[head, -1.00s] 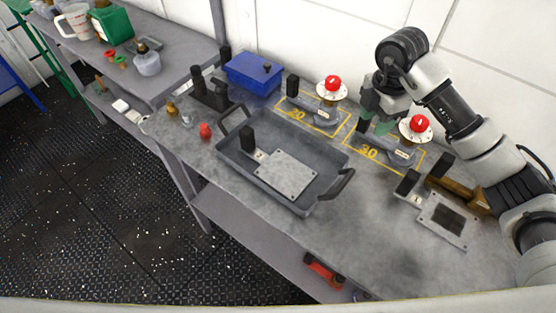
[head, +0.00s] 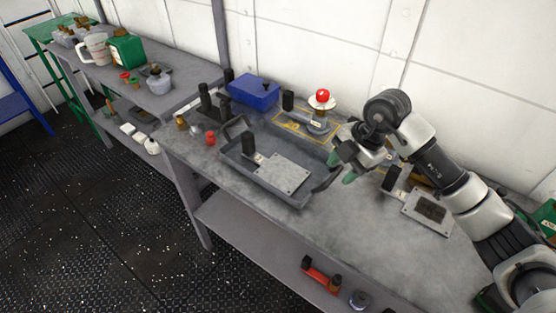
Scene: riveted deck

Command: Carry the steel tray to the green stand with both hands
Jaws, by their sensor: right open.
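The steel tray (head: 262,191) is a grey, shallow tray on the metal bench, with a dark loop handle (head: 235,127) at its far left end and another handle (head: 329,181) at its right end. A flat steel plate with a black grip (head: 284,173) lies in it. My right gripper (head: 342,168) is open, with green fingertips, just beside and above the right handle; I cannot tell whether it touches. My left gripper is not in view. A green stand (head: 45,32) shows at the upper left, beyond the far bench, partly hidden.
A blue box (head: 254,92) and a red-knobbed device (head: 321,106) stand behind the tray. Small bottles (head: 196,131) stand left of the tray. The dark floor at left is open; a blue stand (head: 20,104) is there.

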